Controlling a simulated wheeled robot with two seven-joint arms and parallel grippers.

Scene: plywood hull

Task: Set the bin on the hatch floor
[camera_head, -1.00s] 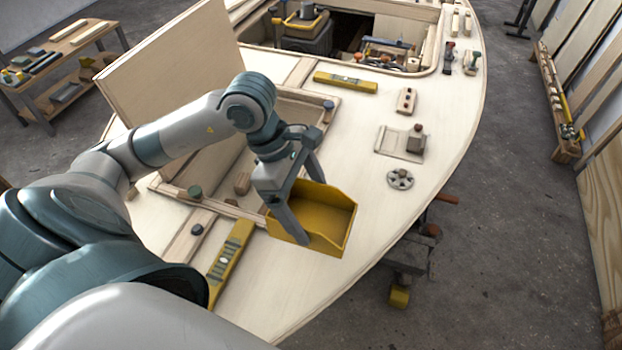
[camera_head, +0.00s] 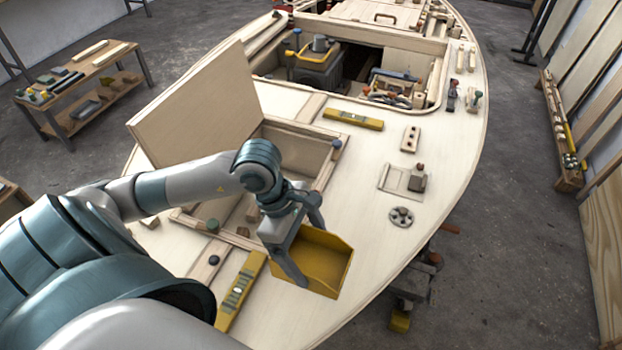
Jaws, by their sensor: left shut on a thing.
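The yellow bin (camera_head: 325,262) is an open-topped scoop-like tray in the lower middle of the head view. My left gripper (camera_head: 302,250) is shut on its left side wall and holds it over the right side of the deck. I cannot tell how high above the deck it is. The hatch (camera_head: 290,150) is a framed square opening just behind the gripper, with its plywood lid (camera_head: 205,105) standing open on the left. My arm hides much of the hatch's front part and most of its floor. My right gripper is not in view.
Yellow levels lie on the deck, one behind the hatch (camera_head: 353,119) and one in front (camera_head: 240,290). A round deck fitting (camera_head: 401,217) and a plate with a block (camera_head: 403,178) lie right of the bin. A larger cockpit opening (camera_head: 350,75) is farther back.

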